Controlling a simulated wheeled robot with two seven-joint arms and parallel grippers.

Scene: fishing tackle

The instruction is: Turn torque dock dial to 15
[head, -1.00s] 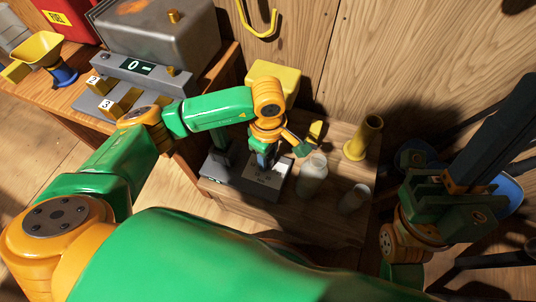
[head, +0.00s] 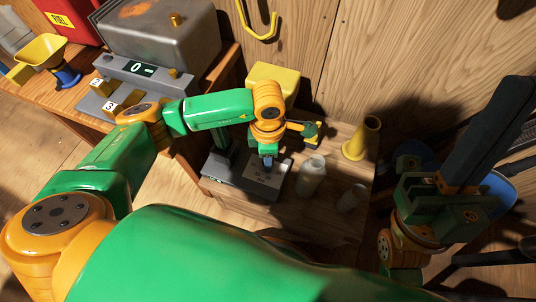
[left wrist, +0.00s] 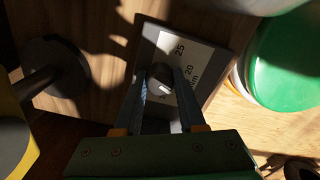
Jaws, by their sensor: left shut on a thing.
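The torque dock (head: 225,182) is a grey block on the low wooden surface, with a pale printed panel (head: 268,172). My left gripper (head: 266,160) is over this panel, pointing down. In the left wrist view, my left gripper's fingers (left wrist: 165,88) are shut on the dark round dial (left wrist: 160,72), one on each side. A pale mark shows on the dial. The printed scale (left wrist: 182,62) reads 25 and 20; the fingers hide other markings, so I cannot read the setting. My right gripper (head: 480,150) is at the right, away from the dock; its opening is unclear.
A yellow box (head: 272,80) is behind my left arm. A grey unit with a display (head: 136,68) sits on the left bench.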

